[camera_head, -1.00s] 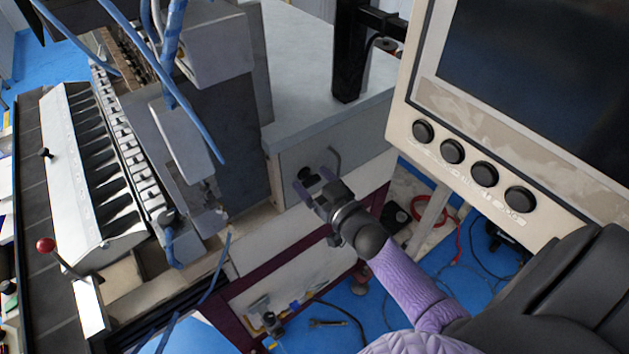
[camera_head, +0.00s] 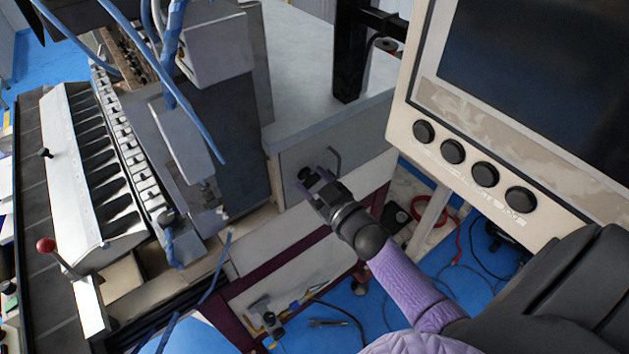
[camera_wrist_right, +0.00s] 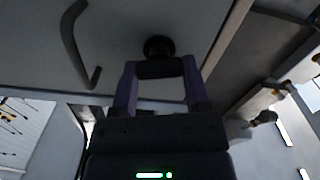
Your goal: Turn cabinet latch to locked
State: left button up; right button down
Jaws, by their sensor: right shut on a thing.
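The cabinet latch is a black round knob with a bar (camera_wrist_right: 158,68) on the grey cabinet panel (camera_head: 350,148). My right gripper (camera_wrist_right: 158,72) is shut on the bar of the latch, one purple finger at each end of it. In the head view the right gripper (camera_head: 316,184) reaches the latch (camera_head: 305,174) from the lower right and covers part of it. The bar lies roughly level across the wrist view. My left gripper is not in view.
A bent metal handle (camera_head: 334,160) stands out from the panel close beside the latch. A control panel (camera_head: 470,170) with a screen and black buttons is at the right. The winder (camera_head: 110,170) with blue cables fills the left. Tools (camera_head: 265,318) lie below.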

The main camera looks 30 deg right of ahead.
jog(key=n, duration=0.2)
jog(key=shift+a+n, duration=0.1)
jog(key=shift+n, duration=0.3)
jog(key=n, duration=0.2)
jog(key=shift+f+n+b, duration=0.1)
jog(key=shift+n+b, duration=0.2)
jog(key=shift+n, duration=0.1)
jog(key=n+b, duration=0.1)
jog(key=n, duration=0.4)
jog(key=shift+a+f, duration=0.1)
jog(key=shift+n+b, duration=0.3)
jog(key=shift+n, duration=1.6)
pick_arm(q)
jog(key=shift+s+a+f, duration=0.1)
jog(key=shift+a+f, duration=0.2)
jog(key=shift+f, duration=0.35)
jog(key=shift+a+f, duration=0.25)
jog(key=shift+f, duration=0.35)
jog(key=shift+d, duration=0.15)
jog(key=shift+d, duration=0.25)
pick_arm(e)
jog(key=shift+n, duration=0.3)
